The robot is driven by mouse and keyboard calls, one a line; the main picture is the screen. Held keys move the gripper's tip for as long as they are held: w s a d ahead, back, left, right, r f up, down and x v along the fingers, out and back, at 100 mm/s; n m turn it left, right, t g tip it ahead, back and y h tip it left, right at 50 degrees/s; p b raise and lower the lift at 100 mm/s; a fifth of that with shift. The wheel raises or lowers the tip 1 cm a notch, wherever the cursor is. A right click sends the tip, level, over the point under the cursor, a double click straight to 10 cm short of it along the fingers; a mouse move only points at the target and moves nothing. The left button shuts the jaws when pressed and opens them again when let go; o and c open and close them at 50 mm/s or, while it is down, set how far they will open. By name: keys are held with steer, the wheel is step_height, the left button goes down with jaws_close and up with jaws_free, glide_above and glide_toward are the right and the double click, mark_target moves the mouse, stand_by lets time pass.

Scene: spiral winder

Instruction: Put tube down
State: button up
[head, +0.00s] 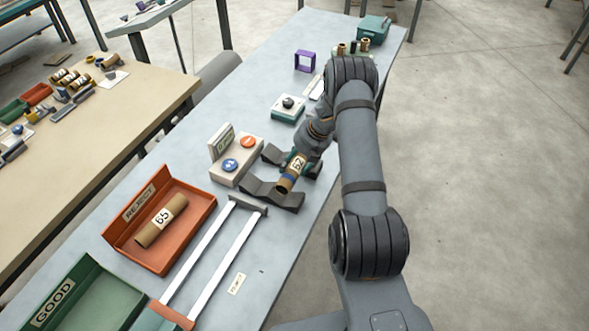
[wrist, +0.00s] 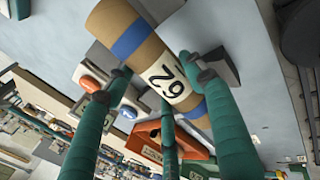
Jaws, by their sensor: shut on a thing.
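A brown cardboard tube (head: 284,183) with a white numbered label and blue bands is in my gripper (head: 297,163). In the wrist view the tube (wrist: 155,62) runs diagonally across the picture, with the green fingers of my gripper (wrist: 158,72) closed around its middle. In the head view the tube is over a pair of dark V-shaped cradles: the near cradle (head: 268,195) and the far cradle (head: 273,155). Its near end is at the near cradle. I cannot tell whether it touches the cradles. My gripper hides the tube's far end.
An orange REJECT tray (head: 203,205) holds another tube (head: 161,221). A green GOOD tray (head: 120,293) is at lower left. White rails (head: 236,250) lie beside the trays. A button box (head: 237,160) stands left of the cradles.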

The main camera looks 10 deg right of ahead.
mark_target(294, 171)
step_height(294, 171, down, 4)
steer(key=shift+a+r+p, duration=0.1)
steer(key=shift+p, duration=0.3)
steer(key=shift+f, duration=0.2)
steer(key=shift+f+b, duration=0.35)
steer(key=shift+f, duration=0.1)
steer(key=o, duration=1)
steer(key=shift+r, duration=0.1)
steer(key=shift+o, duration=0.7)
